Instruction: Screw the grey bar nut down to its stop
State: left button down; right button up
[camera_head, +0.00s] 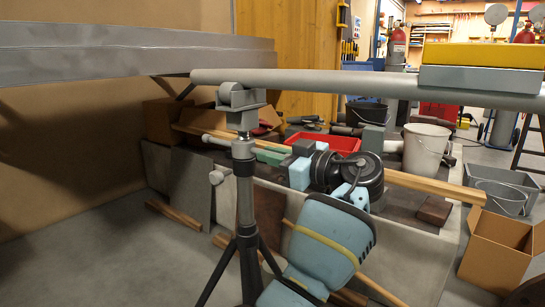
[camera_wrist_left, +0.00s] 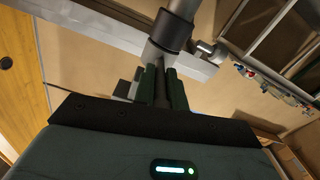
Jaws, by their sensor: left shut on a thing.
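In the left wrist view, the green fingers (camera_wrist_left: 162,75) are shut on a light grey end (camera_wrist_left: 158,53) below a dark collar (camera_wrist_left: 178,30). The knob (camera_wrist_left: 207,49) shows beside that collar. Threads and stop are not visible. My right gripper is out of view.
A long grey pipe (camera_head: 310,80) crosses just above the stand. Behind are a red tray (camera_head: 335,142), a white bucket (camera_head: 425,150), a wooden beam (camera_head: 425,185) and grey blocks. A cardboard box (camera_head: 495,250) stands at right. The floor at lower left is clear.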

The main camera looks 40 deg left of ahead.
pick_arm(q)
jog(key=c, duration=1.5)
grip_release()
jog(key=shift+o, duration=0.2)
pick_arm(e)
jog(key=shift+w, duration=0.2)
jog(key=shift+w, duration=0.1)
pick_arm(q)
jog(key=d+p, duration=0.1)
jog(key=d, duration=0.6)
jog(key=shift+w+d, duration=0.2)
jog(key=shift+d, duration=0.2)
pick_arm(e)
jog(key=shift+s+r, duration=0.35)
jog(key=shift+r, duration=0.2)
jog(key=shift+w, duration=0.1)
